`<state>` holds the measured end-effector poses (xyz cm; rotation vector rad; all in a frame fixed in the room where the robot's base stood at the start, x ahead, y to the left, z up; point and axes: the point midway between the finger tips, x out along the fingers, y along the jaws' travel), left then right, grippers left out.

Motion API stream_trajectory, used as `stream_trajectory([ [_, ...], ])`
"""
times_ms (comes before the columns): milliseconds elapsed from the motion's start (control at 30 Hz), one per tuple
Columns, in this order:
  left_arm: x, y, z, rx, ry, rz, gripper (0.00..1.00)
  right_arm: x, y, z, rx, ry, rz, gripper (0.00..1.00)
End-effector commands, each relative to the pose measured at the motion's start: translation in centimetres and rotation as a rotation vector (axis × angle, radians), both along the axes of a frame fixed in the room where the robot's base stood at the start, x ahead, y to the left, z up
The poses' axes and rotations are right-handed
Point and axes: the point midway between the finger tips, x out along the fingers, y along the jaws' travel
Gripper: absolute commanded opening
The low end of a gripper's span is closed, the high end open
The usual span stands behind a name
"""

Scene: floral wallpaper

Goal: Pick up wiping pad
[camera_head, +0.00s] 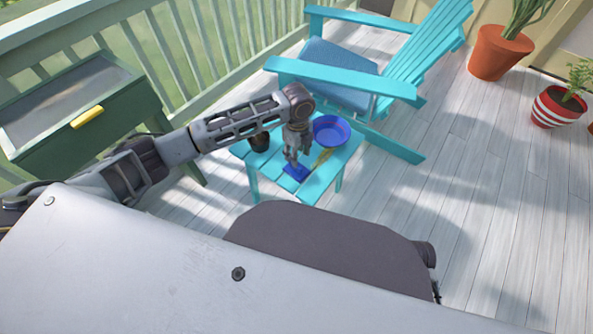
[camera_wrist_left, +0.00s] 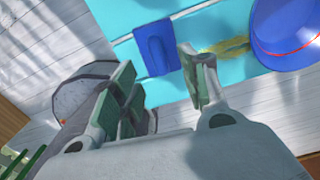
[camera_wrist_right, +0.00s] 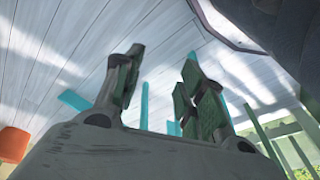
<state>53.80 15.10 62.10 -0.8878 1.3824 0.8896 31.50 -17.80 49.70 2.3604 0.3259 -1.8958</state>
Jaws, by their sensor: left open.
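The wiping pad appears to be the small blue block (camera_head: 295,172) lying on the turquoise side table (camera_head: 318,186). It also shows in the left wrist view (camera_wrist_left: 153,48), just beyond my left fingertips. My left gripper (camera_head: 296,159) points down at the table above the pad. In the left wrist view its fingers (camera_wrist_left: 158,76) are spread, with the pad ahead of the gap and nothing held. I cannot tell whether a fingertip touches the pad. My right gripper (camera_wrist_right: 160,72) shows only in its own wrist view, fingers apart and empty.
A turquoise chair (camera_head: 350,80) stands behind; a green cabinet (camera_head: 80,130) stands left.

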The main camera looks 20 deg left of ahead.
Motion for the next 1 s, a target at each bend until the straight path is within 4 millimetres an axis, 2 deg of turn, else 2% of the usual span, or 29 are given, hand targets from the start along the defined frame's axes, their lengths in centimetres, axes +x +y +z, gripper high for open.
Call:
stream_trajectory([
  [33, 0.0, 0.0, -0.7, -0.001, 0.0, 0.0, 0.45, -0.1, 0.1, 0.2, 0.003, -0.003, 0.0, 0.4],
  [200, 0.0, 0.0, -1.6, 0.0, 0.0, -0.001, 0.45, -0.6, 0.2, 0.6, 0.007, -0.003, 0.002, 0.4],
  [667, 0.0, 0.0, -1.9, 0.0, -0.001, -0.001, 0.45, -0.3, 0.2, 0.8, 0.008, -0.01, 0.003, 0.4],
  [867, 0.0, 0.1, -3.3, 0.0, 0.0, -0.001, 0.45, -0.1, 0.3, 0.8, 0.011, -0.016, 0.004, 0.4],
  [1000, -0.1, 0.3, -4.6, 0.001, 0.0, -0.001, 0.45, 0.2, 0.4, 2.0, 0.019, -0.038, 0.004, 0.4],
])
